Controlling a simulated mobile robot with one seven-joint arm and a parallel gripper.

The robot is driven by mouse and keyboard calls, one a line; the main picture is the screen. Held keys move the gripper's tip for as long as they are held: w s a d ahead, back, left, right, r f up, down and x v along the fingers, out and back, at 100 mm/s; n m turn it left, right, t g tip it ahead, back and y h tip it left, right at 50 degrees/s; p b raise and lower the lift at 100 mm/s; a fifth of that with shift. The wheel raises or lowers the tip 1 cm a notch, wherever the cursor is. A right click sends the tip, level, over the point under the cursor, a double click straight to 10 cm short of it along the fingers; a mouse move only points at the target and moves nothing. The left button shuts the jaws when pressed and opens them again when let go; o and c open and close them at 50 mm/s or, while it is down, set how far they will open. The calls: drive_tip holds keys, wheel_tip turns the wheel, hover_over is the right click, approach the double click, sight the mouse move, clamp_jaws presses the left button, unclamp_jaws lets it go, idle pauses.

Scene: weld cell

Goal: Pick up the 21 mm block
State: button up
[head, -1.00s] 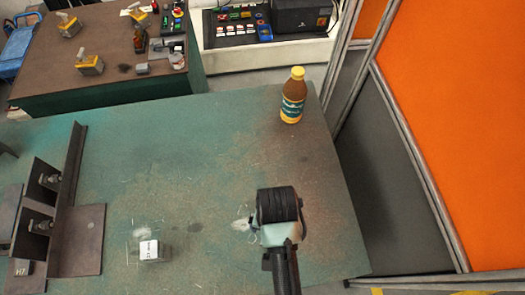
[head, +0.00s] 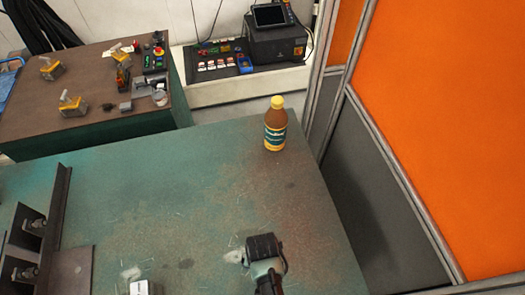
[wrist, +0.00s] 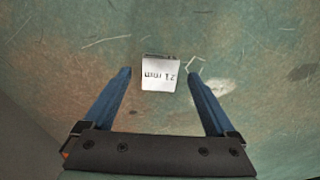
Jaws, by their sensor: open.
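The 21 mm block (wrist: 160,74) is a small grey block with a white label that reads "21 mm", upside down in the wrist view. It sits on the green worn tabletop. My gripper (wrist: 159,71) is open and empty, with two blue fingers. The block shows between the fingertips in the picture, with clear space on both sides. I cannot tell how far above it the fingertips are.
A brown bottle with a yellow cap (head: 275,127) stands at the back right. Dark steel brackets (head: 52,215) stand at the left. An orange-panelled partition (head: 445,120) borders the table's right side. The middle tabletop is clear.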

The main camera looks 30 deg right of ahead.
drive_tip(key=shift+f, duration=0.45)
clamp_jaws()
drive_tip(key=shift+r, duration=0.1)
